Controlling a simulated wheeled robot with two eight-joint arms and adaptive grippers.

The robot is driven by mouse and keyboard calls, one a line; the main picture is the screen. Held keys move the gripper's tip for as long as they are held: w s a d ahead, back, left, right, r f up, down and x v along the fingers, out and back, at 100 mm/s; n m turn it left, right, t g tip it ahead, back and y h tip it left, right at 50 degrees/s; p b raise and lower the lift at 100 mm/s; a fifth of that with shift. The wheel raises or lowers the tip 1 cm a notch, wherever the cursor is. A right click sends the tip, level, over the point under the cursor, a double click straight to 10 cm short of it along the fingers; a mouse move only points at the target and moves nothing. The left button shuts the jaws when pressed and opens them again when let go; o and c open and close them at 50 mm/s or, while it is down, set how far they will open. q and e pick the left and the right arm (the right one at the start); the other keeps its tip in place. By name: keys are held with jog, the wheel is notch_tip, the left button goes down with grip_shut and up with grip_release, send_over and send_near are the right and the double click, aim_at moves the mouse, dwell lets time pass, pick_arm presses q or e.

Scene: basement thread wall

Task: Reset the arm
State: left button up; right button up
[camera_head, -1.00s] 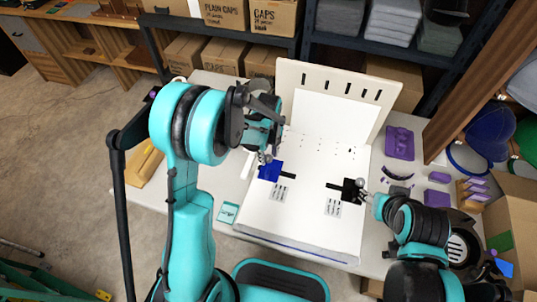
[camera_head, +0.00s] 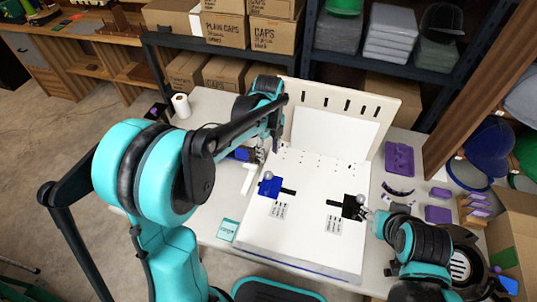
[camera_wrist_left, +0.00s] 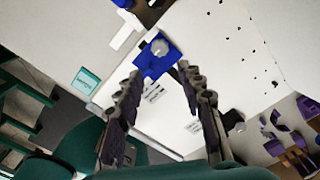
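My left gripper (camera_head: 258,153) hangs over the left edge of the white board (camera_head: 300,235), seen partly behind my own arm. In the left wrist view the left gripper (camera_wrist_left: 162,76) has its two fingers apart with nothing between them. A blue square block (camera_head: 270,187) with a round grey knob lies on the board, apart from the gripper. The same blue block (camera_wrist_left: 158,57) shows beyond the fingertips in the wrist view.
An upright slotted panel (camera_head: 345,105) stands at the board's back. Purple parts (camera_head: 399,158) lie on the table at right. A paper roll (camera_head: 181,105) stands at back left, and a teal card (camera_head: 228,229) lies at front left. Shelves with boxes (camera_head: 274,33) stand behind.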

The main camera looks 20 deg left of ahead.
dwell(0.4)
pick_arm(q)
jog(key=s+a+r+n+t, duration=0.1)
jog(key=s+r+n+t, duration=0.2)
jog(key=s+n, duration=0.5)
jog(key=s+a+r+n+t, duration=0.1)
jog(key=s+r+n+t, duration=0.2)
jog(key=s+n, duration=0.6)
jog(key=shift+s+a+r+n+t, duration=0.2)
jog(key=shift+a+r+n+t, duration=0.3)
jog(key=shift+n, duration=3.6)
jog(key=shift+d+f, duration=0.1)
jog(key=shift+f, duration=0.05)
